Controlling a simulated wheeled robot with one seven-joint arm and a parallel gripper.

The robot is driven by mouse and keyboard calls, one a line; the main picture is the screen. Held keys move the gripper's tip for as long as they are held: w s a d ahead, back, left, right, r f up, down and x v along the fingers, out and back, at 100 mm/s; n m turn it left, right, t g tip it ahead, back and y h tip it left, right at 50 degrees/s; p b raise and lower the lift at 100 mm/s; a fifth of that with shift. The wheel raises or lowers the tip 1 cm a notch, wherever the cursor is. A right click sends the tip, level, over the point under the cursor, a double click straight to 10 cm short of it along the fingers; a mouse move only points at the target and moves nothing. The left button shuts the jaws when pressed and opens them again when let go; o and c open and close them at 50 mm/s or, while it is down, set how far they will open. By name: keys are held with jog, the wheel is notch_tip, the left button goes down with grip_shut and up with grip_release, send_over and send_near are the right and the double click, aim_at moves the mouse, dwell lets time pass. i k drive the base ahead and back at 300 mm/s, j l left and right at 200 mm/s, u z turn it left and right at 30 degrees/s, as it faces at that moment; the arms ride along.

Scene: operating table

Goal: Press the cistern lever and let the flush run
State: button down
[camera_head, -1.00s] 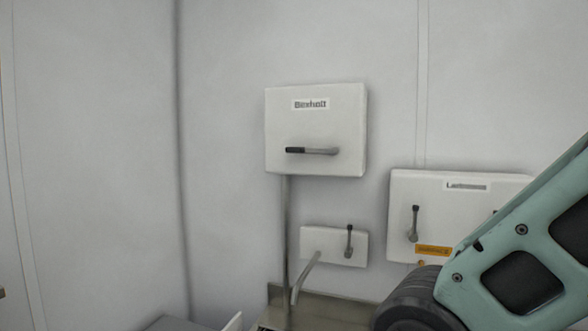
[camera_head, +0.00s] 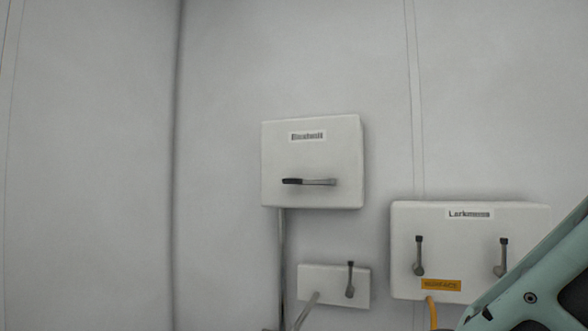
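A white wall box (camera_head: 312,161), likely the cistern, hangs on the wall in the middle of the head view. Its label is too blurred to read surely. A lever (camera_head: 309,182) with a dark grip at its left end lies level across its front. A pipe (camera_head: 282,262) runs down from the box. No flow of water shows. My gripper is out of view; only a green link of my arm shows at the lower right, apart from the lever.
A smaller white plate (camera_head: 334,285) with one upright lever sits below. A wider white box (camera_head: 470,252) at the right carries two upright levers, an orange label reading "SURFACE" and an orange hose (camera_head: 432,315). The wall at left is bare.

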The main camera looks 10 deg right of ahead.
aim_at(332, 181)
jog(key=i+j+z, duration=0.25)
jog(key=j, duration=0.35)
jog(key=i+j+z, duration=0.1)
jog(key=i+j, duration=0.15)
jog(key=i+j+z, duration=0.1)
jog(key=j, duration=0.3)
jog(key=i+j+z, duration=0.15)
jog(key=j, duration=0.2)
